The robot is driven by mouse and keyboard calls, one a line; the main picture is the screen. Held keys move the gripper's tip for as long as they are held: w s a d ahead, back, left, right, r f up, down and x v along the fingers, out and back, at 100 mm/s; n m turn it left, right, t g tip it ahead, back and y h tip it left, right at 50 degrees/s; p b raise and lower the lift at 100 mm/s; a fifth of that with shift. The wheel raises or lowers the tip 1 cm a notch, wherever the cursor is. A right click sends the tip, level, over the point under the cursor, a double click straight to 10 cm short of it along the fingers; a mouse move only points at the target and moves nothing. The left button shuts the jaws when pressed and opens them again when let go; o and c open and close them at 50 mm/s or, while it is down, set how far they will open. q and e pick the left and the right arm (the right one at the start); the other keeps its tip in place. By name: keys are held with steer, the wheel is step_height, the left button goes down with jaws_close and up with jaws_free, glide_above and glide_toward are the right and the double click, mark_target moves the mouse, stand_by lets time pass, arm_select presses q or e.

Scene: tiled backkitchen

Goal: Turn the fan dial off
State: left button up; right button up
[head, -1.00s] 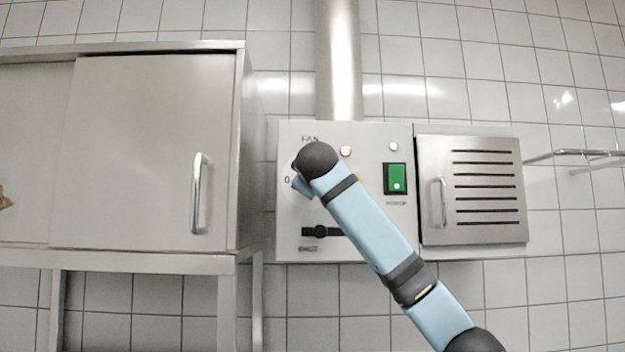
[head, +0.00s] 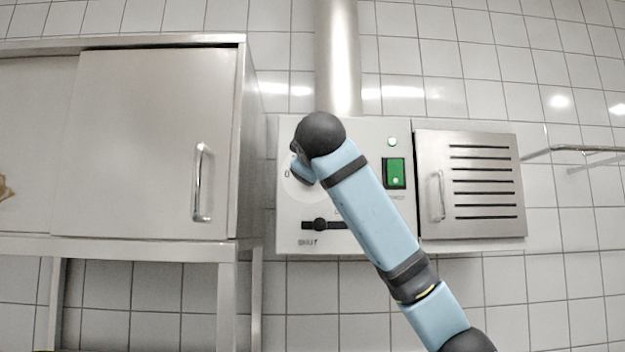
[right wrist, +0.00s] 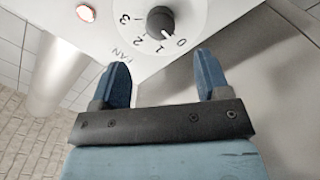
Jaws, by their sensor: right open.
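The fan dial is a black knob (right wrist: 160,19) on a white disc marked 0 to 3, at the top of the right wrist view. Its white pointer mark faces the 0. In the head view my right arm covers the knob; only the left part of the disc (head: 290,191) shows. My right gripper (right wrist: 160,65) is open and empty, its two blue fingers apart and below the knob in the wrist view, with no visible contact. In the head view it is mostly hidden behind my wrist. My left gripper is not in view.
A steel cabinet (head: 150,145) stands close at left; a slatted vent door (head: 470,220) is at right. A pipe (head: 338,60) rises above.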

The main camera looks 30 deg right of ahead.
steer(key=b+v, duration=0.1)
steer(key=v, duration=0.4)
stand_by(0.5)
